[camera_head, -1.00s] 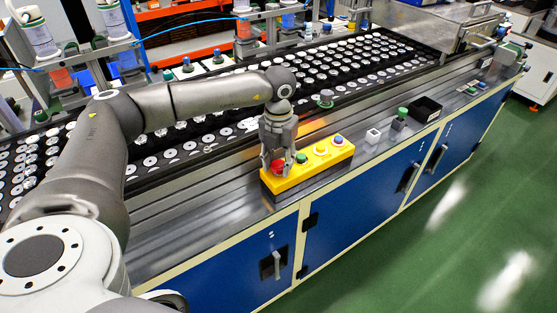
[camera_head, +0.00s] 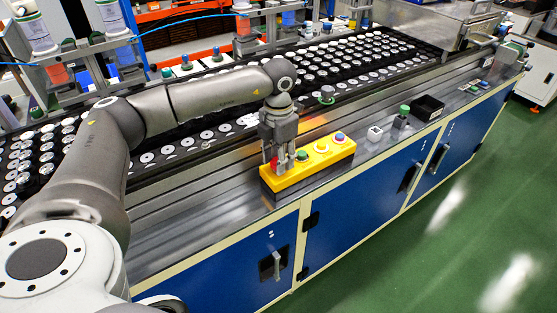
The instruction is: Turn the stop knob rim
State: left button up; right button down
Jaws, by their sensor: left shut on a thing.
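The yellow control box (camera_head: 312,169) sits on the metal ledge at the front of the line. It carries a row of buttons: a red stop knob (camera_head: 274,163) at the left end, then green, yellow and blue ones. My left gripper (camera_head: 279,164) points down over the left end of the box. It is shut on the red stop knob, and its fingers hide much of the knob's rim. My right gripper is not in view.
Trays with rows of round speaker parts (camera_head: 209,134) lie behind the box. A small white block (camera_head: 375,133), a green-topped button (camera_head: 403,112) and a black bin (camera_head: 427,108) stand to the right on the ledge. Blue cabinet doors (camera_head: 340,213) are below.

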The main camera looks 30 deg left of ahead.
pick_arm(q)
jog(key=shift+m+b, duration=0.3)
jog(key=shift+m, duration=0.7)
jog(key=o, duration=1)
jog(key=shift+o, duration=0.2)
notch_tip(320, 180, up, 12)
